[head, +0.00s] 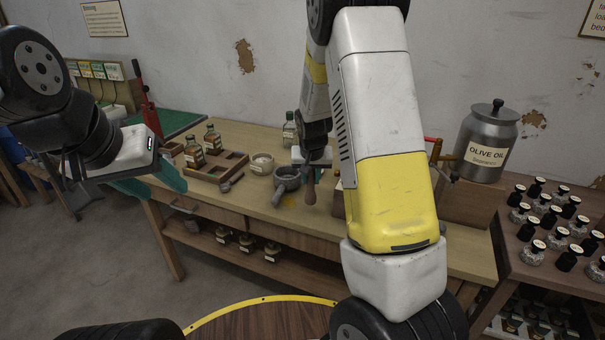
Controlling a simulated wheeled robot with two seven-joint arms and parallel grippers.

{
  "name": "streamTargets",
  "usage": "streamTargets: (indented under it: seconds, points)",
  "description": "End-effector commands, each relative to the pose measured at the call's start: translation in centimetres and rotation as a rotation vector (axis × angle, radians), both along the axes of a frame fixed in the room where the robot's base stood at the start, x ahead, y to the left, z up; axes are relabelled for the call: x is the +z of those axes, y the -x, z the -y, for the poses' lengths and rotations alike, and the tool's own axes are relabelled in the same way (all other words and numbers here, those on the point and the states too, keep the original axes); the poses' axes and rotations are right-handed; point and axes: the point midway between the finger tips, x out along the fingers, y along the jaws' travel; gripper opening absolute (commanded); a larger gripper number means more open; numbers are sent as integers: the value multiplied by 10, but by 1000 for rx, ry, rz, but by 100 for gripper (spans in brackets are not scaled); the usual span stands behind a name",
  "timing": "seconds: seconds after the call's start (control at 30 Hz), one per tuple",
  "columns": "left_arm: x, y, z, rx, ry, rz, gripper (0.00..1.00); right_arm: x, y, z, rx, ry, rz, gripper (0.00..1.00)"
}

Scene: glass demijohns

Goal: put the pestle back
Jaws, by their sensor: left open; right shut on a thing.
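The pestle (310,187) shows as a brown, roughly upright piece below my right gripper (312,160), which is shut on it. The grip itself is small and dark, and my own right arm hides part of the area. A grey stone mortar (287,180) stands on the wooden workbench (265,205), just left of the pestle. The pestle appears beside the mortar in the picture; I cannot tell its height above the bench. My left gripper (122,180) is open and empty at the left, in front of the bench's left end.
An olive oil canister (485,143) stands at the right, near a rack of black-capped jars (533,253). My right arm hides the bench's middle right.

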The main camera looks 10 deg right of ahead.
Motion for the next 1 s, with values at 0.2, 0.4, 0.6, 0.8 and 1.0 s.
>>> streamTargets:
  seconds: [0.2, 0.4, 0.6, 0.8, 1.0]
  points:
    - [0, 0, 0, 0, 0, 0, 49, -2, -20, 9, 0, 0, 0, 0]
    - [0, 0, 0, 0, 0, 0, 49, -17, -27, 13, 1, 1, -4, 0]
    - [0, 0, 0, 0, 0, 0, 49, -39, -28, 12, 1, 0, -1, 0]
    - [0, 0, 0, 0, 0, 0, 49, -38, -28, 12, 1, 0, 0, 0]
    - [0, 0, 0, 0, 0, 0, 49, -41, -27, 12, 1, 0, -1, 40]
